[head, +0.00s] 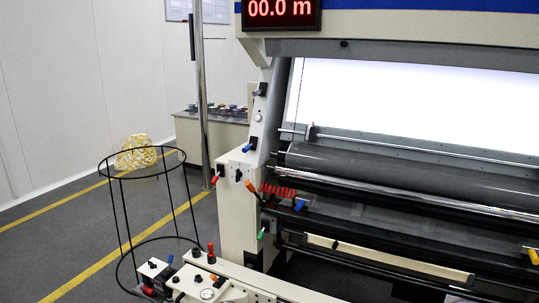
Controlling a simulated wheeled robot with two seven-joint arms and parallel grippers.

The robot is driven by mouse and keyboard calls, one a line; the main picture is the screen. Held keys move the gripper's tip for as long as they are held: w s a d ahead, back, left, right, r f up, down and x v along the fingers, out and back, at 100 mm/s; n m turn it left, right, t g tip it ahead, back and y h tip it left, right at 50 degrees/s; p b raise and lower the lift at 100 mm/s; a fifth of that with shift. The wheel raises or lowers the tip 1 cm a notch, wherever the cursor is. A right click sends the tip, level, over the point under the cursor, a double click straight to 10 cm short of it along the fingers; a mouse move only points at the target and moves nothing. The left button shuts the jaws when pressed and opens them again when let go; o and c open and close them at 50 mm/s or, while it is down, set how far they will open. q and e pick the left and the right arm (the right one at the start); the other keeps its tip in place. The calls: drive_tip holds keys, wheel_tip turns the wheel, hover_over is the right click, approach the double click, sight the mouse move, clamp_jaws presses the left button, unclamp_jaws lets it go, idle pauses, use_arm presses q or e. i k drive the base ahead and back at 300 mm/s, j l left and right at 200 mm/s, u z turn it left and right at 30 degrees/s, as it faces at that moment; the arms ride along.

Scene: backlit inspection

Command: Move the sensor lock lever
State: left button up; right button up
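Neither of my grippers is in view. Several coloured levers show on the inspection machine's cream left side post (237,215), and I cannot tell which one is the sensor lock lever. A blue lever (249,148) and a red lever (214,180) sit on the post, with an orange lever (251,187) to the red one's right. A second blue lever (300,204) sticks out by the rollers, right of a red coiled hose (278,191). A green lever (262,233) hangs lower. A small dark block (311,131) sits on the thin upper rail.
A black wire hoop stand (118,215) stands on the floor at left. A control panel (195,284) with knobs and a gauge is at the bottom. Dark rollers (400,172) run right below the bright screen (415,100). A yellow lever (533,256) is at far right.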

sight(248, 147)
drive_tip(key=i, duration=0.2)
drive_tip(key=i+z, duration=0.25)
drive_tip(key=i, duration=0.35)
drive_tip(key=i+z, duration=0.3)
drive_tip(key=i, duration=0.3)
